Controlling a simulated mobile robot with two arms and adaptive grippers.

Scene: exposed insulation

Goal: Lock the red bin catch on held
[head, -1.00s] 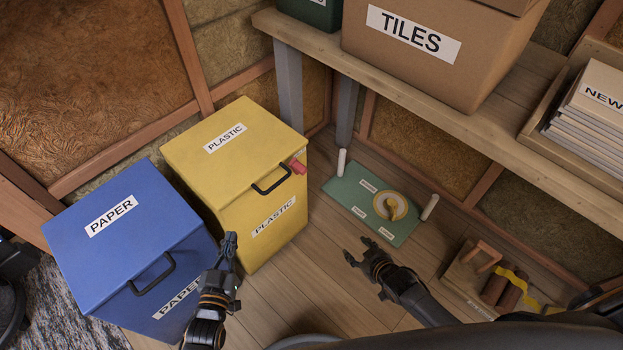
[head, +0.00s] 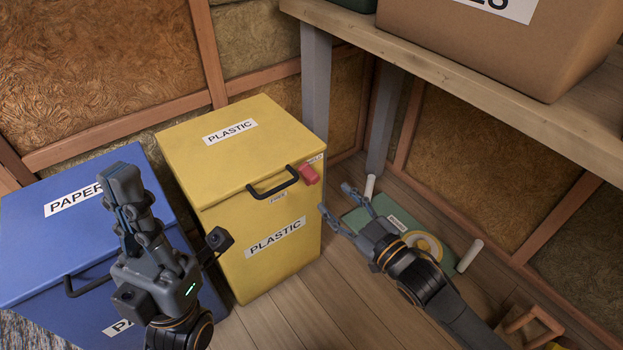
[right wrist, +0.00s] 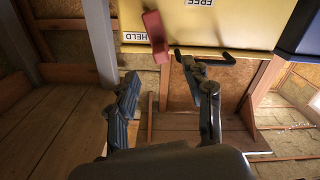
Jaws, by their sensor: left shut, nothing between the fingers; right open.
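The red catch (head: 309,174) sits on the front of the yellow PLASTIC bin (head: 240,235), right of its black handle (head: 272,186). The lid looks closed. In the right wrist view the red catch (right wrist: 155,36) is beside the HELD label (right wrist: 137,37), with the FREE label (right wrist: 201,3) farther right; its exact setting is hard to tell. My right gripper (head: 338,203) is open and empty, just right of and below the catch, apart from it. In its wrist view the fingers (right wrist: 163,80) point towards the catch. My left gripper (head: 124,192) is shut and empty, in front of the blue bin.
The blue PAPER bin (head: 40,250) stands left of the yellow one. A wooden shelf (head: 470,75) with a cardboard box (head: 490,45) overhangs at right. A green mat (head: 358,219) with a yellow-rimmed ring (head: 432,243) lies on the floor behind my right gripper. Floor ahead is open.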

